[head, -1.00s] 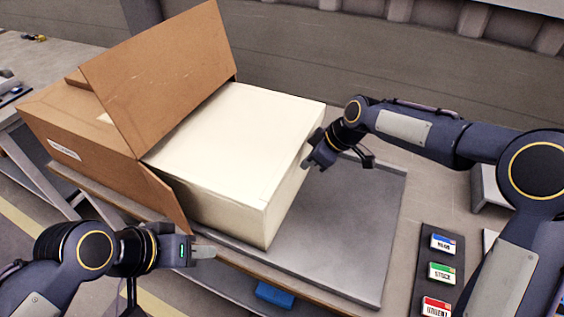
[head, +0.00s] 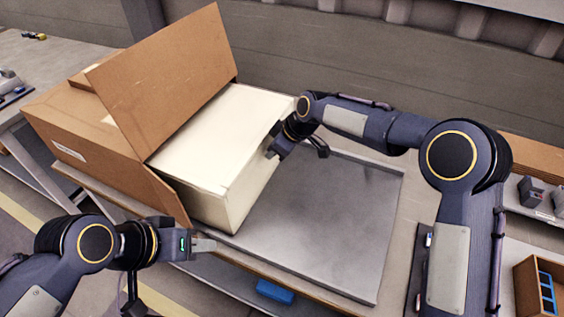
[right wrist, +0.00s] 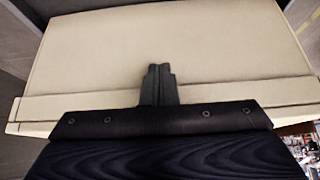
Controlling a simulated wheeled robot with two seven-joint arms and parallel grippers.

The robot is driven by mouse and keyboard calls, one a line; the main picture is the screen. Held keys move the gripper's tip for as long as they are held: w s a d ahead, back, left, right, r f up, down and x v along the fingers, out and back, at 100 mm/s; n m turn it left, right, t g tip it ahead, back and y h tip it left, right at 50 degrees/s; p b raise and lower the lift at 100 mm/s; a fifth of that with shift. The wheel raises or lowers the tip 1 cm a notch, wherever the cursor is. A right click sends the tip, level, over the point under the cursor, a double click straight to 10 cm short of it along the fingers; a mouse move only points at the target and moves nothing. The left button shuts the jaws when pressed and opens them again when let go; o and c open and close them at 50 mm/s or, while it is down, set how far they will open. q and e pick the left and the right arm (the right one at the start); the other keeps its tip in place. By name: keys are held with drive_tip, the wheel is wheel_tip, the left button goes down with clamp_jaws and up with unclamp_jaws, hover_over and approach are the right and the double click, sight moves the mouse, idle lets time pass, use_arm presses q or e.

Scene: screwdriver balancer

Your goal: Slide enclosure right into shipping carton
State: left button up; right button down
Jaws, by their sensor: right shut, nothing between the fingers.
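The cream enclosure (head: 215,135) lies on the grey mat, its left part inside the open brown shipping carton (head: 95,135). The carton's top flap stands raised and tilted, and a near side flap is folded out beside the enclosure. My right gripper (head: 271,153) is shut with nothing in it, against or very close to the enclosure's right end face. In the right wrist view its shut fingers (right wrist: 158,84) point at the cream face (right wrist: 190,50). My left gripper (head: 212,245) is near the front table edge, apart from the enclosure; its finger gap is unclear.
The grey mat (head: 330,215) is bare right of the enclosure. A blue object (head: 275,292) shows below the front table edge. A brown box with blue dividers (head: 540,287) stands at the lower right. A dark label board (head: 419,270) is partly hidden by my right arm.

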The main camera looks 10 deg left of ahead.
drive_tip(key=shift+w+a+p, duration=0.2)
drive_tip(key=shift+a+p, duration=0.1)
drive_tip(key=shift+a, duration=0.5)
drive_tip(key=shift+w+a+p, duration=0.15)
drive_tip(key=shift+a+p, duration=0.1)
drive_tip(key=shift+a, duration=0.55)
drive_tip(key=shift+w+a+p, duration=0.2)
drive_tip(key=shift+a+p, duration=0.1)
drive_tip(key=shift+a, duration=0.5)
